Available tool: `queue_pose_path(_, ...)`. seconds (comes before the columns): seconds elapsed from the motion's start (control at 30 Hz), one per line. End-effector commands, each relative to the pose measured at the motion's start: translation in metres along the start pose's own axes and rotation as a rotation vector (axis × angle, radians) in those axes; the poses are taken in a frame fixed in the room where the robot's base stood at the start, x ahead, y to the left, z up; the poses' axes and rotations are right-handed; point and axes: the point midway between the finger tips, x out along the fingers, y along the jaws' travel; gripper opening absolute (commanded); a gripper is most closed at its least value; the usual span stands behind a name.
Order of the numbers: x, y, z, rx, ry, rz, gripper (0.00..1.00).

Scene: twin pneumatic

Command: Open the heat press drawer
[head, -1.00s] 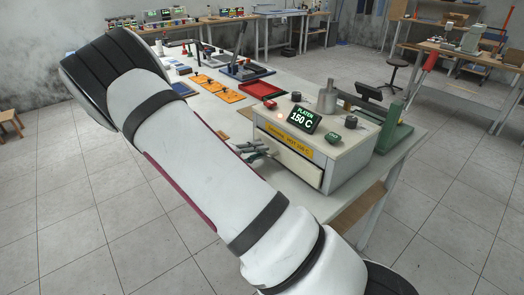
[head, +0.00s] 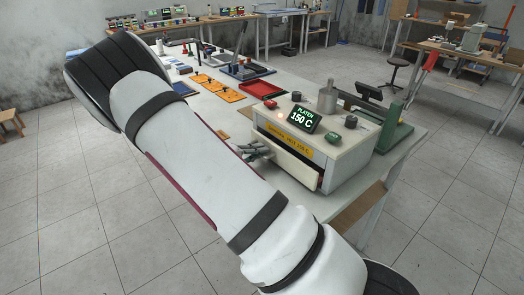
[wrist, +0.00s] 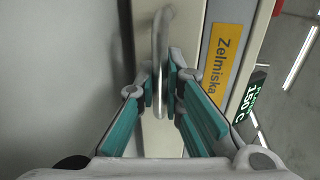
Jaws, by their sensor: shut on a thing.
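The heat press (head: 345,150) is a pale box on the bench with a "PLATEN 150 C" display (head: 304,120) and a yellow label (head: 292,142). Its drawer front (head: 298,172) stands a little out from the body, with a dark reddish gap at its right end. My gripper (head: 258,150) is at the left part of the drawer front, partly hidden by my arm. In the wrist view, my gripper (wrist: 160,88) is shut on the drawer's metal bar handle (wrist: 158,45), its teal-padded fingers on either side. The drawer's inside is mostly hidden.
A green lever device (head: 395,128) stands behind the press at the right. A red tray (head: 262,92) and orange boards (head: 218,88) lie farther back on the bench. Open floor lies in front of the bench.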

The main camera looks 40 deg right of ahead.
Motion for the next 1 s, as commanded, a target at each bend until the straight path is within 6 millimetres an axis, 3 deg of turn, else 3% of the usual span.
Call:
queue_pose_path(0.3, -0.092, 0.021, 0.002, 0.001, -0.009, 0.005, 0.0)
queue_pose_path(0.43, -0.118, 0.026, 0.002, 0.0, -0.007, 0.004, 0.0)
queue_pose_path(0.6, -0.131, 0.028, 0.001, 0.0, -0.004, 0.003, 0.0)
queue_pose_path(0.87, -0.131, 0.029, 0.0, -0.001, -0.004, 0.003, 0.0)
queue_pose_path(0.9, -0.131, 0.028, 0.0, -0.001, -0.004, 0.003, 0.13)
queue_pose_path(0.93, -0.131, 0.028, 0.0, -0.001, -0.003, 0.003, 0.18)
queue_pose_path(1.0, -0.131, 0.028, 0.0, -0.001, -0.003, 0.003, 0.18)
